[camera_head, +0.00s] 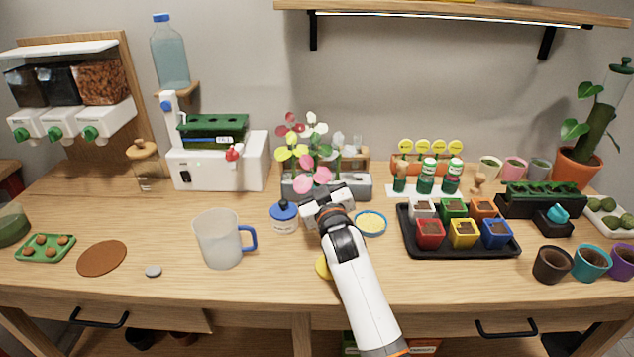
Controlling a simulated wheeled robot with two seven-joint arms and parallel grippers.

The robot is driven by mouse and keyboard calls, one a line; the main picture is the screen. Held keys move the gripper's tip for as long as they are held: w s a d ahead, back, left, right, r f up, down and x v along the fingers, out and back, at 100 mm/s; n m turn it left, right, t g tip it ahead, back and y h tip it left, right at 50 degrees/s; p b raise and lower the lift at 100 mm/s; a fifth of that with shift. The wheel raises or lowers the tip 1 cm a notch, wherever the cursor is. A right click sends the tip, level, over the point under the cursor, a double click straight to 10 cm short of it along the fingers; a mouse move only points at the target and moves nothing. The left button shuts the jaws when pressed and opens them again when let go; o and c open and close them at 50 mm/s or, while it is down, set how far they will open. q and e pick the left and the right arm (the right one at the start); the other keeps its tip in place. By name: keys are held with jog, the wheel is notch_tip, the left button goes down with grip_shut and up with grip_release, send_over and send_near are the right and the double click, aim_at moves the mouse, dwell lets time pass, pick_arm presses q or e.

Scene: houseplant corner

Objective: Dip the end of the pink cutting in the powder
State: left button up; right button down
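Cuttings with round coloured heads stand in a grey rack (358,187) at the middle back. The pink cutting (305,182) is low at its front, with another pink head just to its right. My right gripper (322,196) reaches up to the front of the rack, just below the pink heads. Its fingertips are hidden, so I cannot tell whether it touches or holds a stem. A shallow blue-rimmed dish (370,223) with pale yellowish content, possibly the powder, lies right of the gripper. A white jar with a blue lid (284,216) stands to its left. My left gripper is out of view.
A frosted mug (220,240) stands at front left. A black tray (460,252) of coloured pots is on the right. A yellow thing (322,267) is partly hidden by my arm. The front table between mug and arm is mostly clear.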

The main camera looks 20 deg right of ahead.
dwell(0.6)
jog(key=shift+f+b, duration=0.4)
jog(key=shift+f, duration=0.25)
dwell(0.8)
notch_tip(320, 180, up, 7)
jog(key=p, duration=0.6)
jog(key=shift+p, duration=0.3)
dwell(0.5)
